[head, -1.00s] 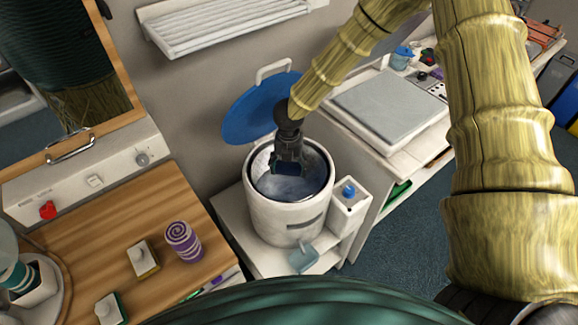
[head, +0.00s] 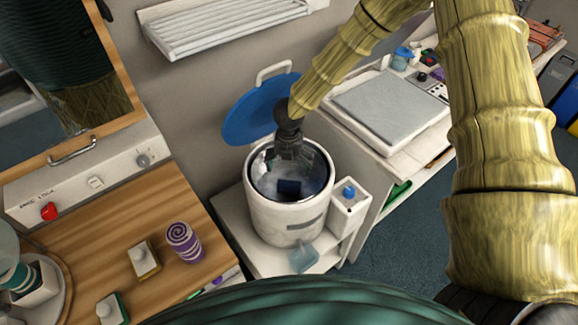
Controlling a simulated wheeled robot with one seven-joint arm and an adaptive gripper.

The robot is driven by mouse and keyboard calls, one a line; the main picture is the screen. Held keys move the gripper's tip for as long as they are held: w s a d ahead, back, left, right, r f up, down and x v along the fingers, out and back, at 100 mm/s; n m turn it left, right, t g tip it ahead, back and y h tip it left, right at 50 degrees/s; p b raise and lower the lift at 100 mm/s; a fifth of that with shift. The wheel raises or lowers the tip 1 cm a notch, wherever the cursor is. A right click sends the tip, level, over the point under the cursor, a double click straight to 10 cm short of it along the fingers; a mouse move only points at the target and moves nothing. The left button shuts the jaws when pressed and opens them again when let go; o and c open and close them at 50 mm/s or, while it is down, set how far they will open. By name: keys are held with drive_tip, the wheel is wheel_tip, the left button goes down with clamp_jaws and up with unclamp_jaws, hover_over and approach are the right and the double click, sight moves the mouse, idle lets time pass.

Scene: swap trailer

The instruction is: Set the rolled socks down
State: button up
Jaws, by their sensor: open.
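The dark blue rolled socks (head: 289,188) are inside the round white bin (head: 287,219), below my gripper. My gripper (head: 291,160) is open, pointing down into the bin's mouth, with the socks apart from its fingers. Whether the socks rest fully on the bin's contents is hard to tell. The bin's inside is greyish blue, with pale material around the socks. The blue lid (head: 254,110) stands open behind the bin.
A small white box with a blue knob (head: 348,192) is at the bin's right. A wooden counter at left holds a purple striped roll (head: 184,242) and small white-topped blocks. A flat grey-topped appliance (head: 390,104) stands at right. A white rack (head: 220,22) hangs above.

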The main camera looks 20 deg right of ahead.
wheel_tip(320, 180, up, 6)
drive_tip(key=p, duration=0.4)
drive_tip(key=shift+r, duration=0.2)
drive_tip(key=shift+f, duration=0.1)
